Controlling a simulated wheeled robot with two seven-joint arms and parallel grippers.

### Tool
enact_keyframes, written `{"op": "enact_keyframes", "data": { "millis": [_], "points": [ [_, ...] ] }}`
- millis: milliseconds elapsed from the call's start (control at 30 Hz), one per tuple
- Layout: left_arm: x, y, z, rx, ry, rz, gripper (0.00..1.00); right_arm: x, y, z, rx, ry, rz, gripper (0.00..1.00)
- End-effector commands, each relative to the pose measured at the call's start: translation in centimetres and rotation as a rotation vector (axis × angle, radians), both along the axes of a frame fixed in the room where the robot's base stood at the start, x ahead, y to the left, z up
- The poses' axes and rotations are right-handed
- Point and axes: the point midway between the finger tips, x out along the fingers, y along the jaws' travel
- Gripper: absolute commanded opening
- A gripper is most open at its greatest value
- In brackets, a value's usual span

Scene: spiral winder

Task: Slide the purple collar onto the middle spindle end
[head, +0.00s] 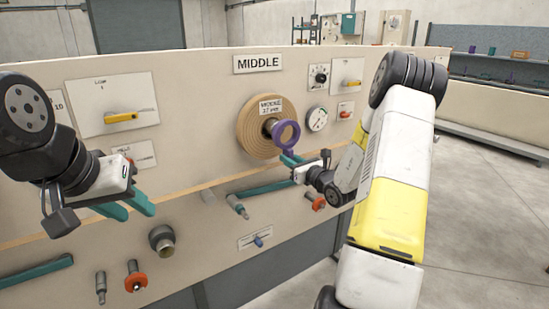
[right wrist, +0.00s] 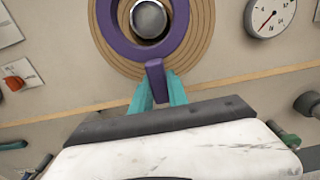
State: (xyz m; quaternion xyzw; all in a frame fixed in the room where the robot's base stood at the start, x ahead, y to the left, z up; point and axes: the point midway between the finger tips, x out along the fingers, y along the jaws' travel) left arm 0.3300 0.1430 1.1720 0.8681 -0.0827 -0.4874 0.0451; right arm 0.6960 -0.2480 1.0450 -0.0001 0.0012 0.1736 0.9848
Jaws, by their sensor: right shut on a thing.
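The purple collar (head: 295,141) is a ring with a short tab. My right gripper (head: 289,157) is shut on that tab, below the ring, which also shows in the right wrist view (right wrist: 181,22). The metal middle spindle end (head: 269,125) sticks out of a round, ridged wooden disc (head: 247,133) under the MIDDLE sign. In the right wrist view the spindle end (right wrist: 148,19) shows within the ring's opening. In the head view the ring stands at the spindle's tip, slightly right; I cannot tell if the tip has entered it. My left gripper (head: 129,208) is open and empty, away at the left.
The panel carries a gauge (head: 317,119) right of the disc, a yellow-handled switch (head: 121,117) at left, and a teal rail (head: 264,189) below. Several pegs stick out lower down, including a wide grey one (head: 162,240) and an orange-collared one (head: 135,278). Open floor lies at right.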

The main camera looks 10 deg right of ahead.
Motion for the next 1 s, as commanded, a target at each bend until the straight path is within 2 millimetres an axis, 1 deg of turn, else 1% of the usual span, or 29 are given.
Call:
{"op": "enact_keyframes", "data": {
  "millis": [67, 167, 1000],
  "points": [
    [0.0, 0.0, 0.0, 0.0, -0.001, 0.0, 0.36, -0.1, -0.1, 0.1, 0.0, -0.002, 0.0, 0.0],
    [0.0, 0.0, 0.0, 0.0, -0.001, 0.0, 0.36, 0.4, 0.1, 0.1, 0.0, -0.002, 0.0, 0.0],
    [0.0, 0.0, 0.0, 0.0, -0.001, 0.0, 0.36, 6.7, 2.4, 0.1, 0.0, -0.002, 0.0, 0.0]
  ]
}}
